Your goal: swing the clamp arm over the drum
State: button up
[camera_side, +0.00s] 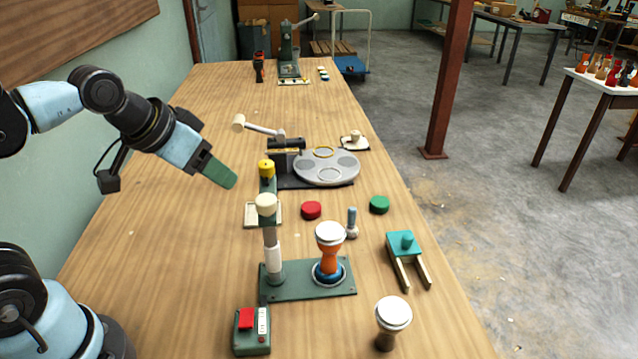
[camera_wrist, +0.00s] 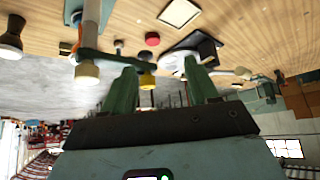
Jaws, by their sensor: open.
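The clamp stand has a green base plate (camera_side: 310,281), an upright post (camera_side: 273,245) with a cream cap (camera_side: 265,204), and a green clamp arm (camera_side: 267,186). The arm points from the post toward the far end of the table, away from the drum, and carries a yellow knob (camera_side: 266,168). The orange drum (camera_side: 329,262) with a white head stands upright on the plate, right of the post. My gripper (camera_side: 223,174) is open and empty, left of the knob and apart from it. In the wrist view the yellow knob (camera_wrist: 147,81) appears between my fingers (camera_wrist: 161,85).
A grey round turntable (camera_side: 326,168) with a hammer-like lever stands behind the clamp. Red (camera_side: 311,210) and green (camera_side: 379,204) discs, a teal-topped jig (camera_side: 405,247), a loose drum (camera_side: 393,318) and a switch box (camera_side: 252,331) surround it. The table's left side is clear.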

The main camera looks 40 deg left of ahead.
notch_tip(320, 180, up, 16)
jog(key=g, duration=0.7)
send_near(265, 198)
notch_tip(265, 198, down, 9)
jog(key=shift+w+r, duration=0.1)
jog(key=shift+r, duration=0.05)
dwell(0.6)
grip_shut()
dwell(0.3)
